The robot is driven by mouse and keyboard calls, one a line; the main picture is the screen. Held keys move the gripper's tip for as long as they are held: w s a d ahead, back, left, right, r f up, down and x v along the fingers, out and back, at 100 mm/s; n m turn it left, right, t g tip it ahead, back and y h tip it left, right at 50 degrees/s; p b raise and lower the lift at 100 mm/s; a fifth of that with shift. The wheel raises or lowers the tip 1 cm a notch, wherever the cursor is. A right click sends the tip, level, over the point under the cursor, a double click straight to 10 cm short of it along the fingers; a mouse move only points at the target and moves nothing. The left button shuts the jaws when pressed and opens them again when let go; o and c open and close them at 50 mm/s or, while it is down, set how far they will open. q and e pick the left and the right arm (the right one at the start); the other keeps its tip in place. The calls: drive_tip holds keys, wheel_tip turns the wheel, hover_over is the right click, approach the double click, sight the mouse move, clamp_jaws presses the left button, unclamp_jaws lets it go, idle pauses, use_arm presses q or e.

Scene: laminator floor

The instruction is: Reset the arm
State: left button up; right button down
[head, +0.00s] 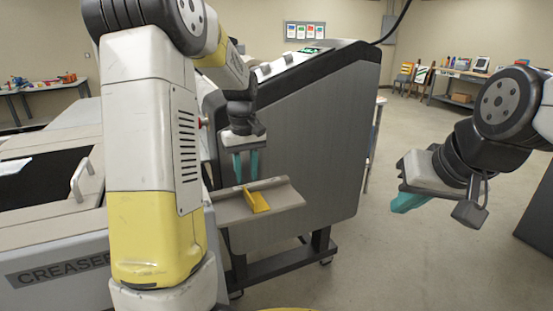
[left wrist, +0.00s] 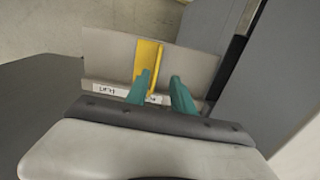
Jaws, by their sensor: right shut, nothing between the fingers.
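My left gripper (head: 246,166) hangs down with its two teal fingers apart, above a grey tray (head: 284,192) on the side of the dark grey machine. A yellow piece (head: 257,202) stands on that tray, below the fingers. In the left wrist view the fingers of my left gripper (left wrist: 162,92) are spread with nothing seen between them, and the yellow piece (left wrist: 149,58) shows beyond the left finger. Whether that finger touches it cannot be told. My right gripper (head: 408,202) is at the right over open floor, its teal fingers together and empty.
The dark grey laminator body (head: 310,130) stands behind the left gripper. A grey creaser machine (head: 50,235) with a handle is at the left. Workbenches (head: 462,76) line the back wall. The floor (head: 350,265) between the machine and my right arm is clear.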

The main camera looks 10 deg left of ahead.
use_arm(q)
drive_tip(key=s+d+r+m+t, duration=0.2)
drive_tip(key=s+r, duration=0.1)
drive_tip(key=s, duration=0.4)
drive_tip(key=s+d+r+m+t+h, duration=0.1)
drive_tip(key=s+d+r+m+t, duration=0.1)
drive_tip(key=s, duration=0.6)
drive_tip(key=s+d+r+m+t+h, duration=0.1)
drive_tip(key=s+d+r+m+t, duration=0.1)
drive_tip(key=s+r, duration=0.3)
drive_tip(key=shift+s+d+m, duration=0.25)
drive_tip(key=shift+s+m, duration=0.35)
drive_tip(key=shift+s, duration=0.55)
